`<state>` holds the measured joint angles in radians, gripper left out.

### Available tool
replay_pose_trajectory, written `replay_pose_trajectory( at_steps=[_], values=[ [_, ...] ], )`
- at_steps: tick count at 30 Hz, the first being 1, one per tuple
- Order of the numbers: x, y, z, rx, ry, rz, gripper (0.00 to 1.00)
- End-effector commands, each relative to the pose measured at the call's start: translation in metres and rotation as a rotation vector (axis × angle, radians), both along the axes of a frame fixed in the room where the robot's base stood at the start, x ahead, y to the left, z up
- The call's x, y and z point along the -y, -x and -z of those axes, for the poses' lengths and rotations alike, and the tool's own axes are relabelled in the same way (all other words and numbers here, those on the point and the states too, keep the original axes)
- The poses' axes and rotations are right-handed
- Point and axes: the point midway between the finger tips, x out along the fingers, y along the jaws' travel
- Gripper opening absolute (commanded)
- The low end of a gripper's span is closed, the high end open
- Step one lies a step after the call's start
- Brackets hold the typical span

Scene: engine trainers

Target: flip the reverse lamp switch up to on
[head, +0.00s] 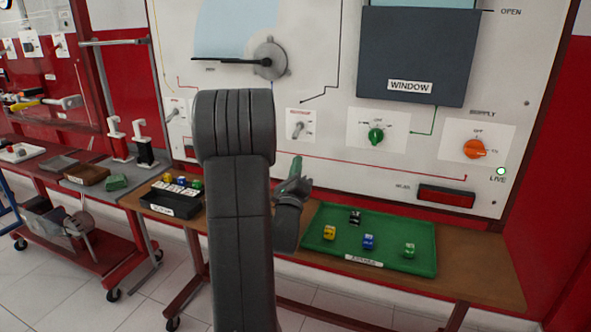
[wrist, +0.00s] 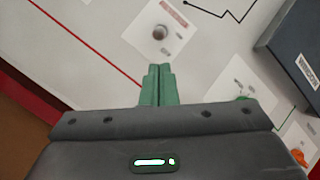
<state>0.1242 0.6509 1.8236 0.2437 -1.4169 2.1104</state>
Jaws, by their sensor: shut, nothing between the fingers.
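A toggle switch (head: 298,128) sits on a small white plate with a red label in the middle of the panel. The label is too small to read surely as the reverse lamp's. In the wrist view the same switch (wrist: 160,32) shows nearly end-on, just beyond the fingertips; its up or down position is unclear. My gripper (head: 297,160) has green fingers, shut and empty, below the switch plate in the head view. In the wrist view the fingertips (wrist: 160,68) point at the switch, apart from it. A dark red lamp (head: 446,195) is at the panel's lower right.
A green rotary knob (head: 376,136) and an orange supply knob (head: 474,149) are right of the switch. The dark window panel (head: 415,60) stands out above them. A green tray (head: 421,232) with several small blocks lies on the bench below. Another toggle (head: 173,113) is at left.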

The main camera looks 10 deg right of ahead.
Motion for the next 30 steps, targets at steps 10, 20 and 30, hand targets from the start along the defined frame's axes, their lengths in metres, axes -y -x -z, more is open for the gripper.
replay_pose_trajectory(
  at_steps=[10, 20, 30],
  values=[
    [0.018, -0.043, -0.026, 0.0, 0.001, 0.001, 0.0],
    [0.021, -0.048, -0.028, 0.0, 0.001, 0.0, 0.0],
    [0.02, -0.047, -0.032, -0.024, -0.017, 0.0, 0.0]
  ],
)
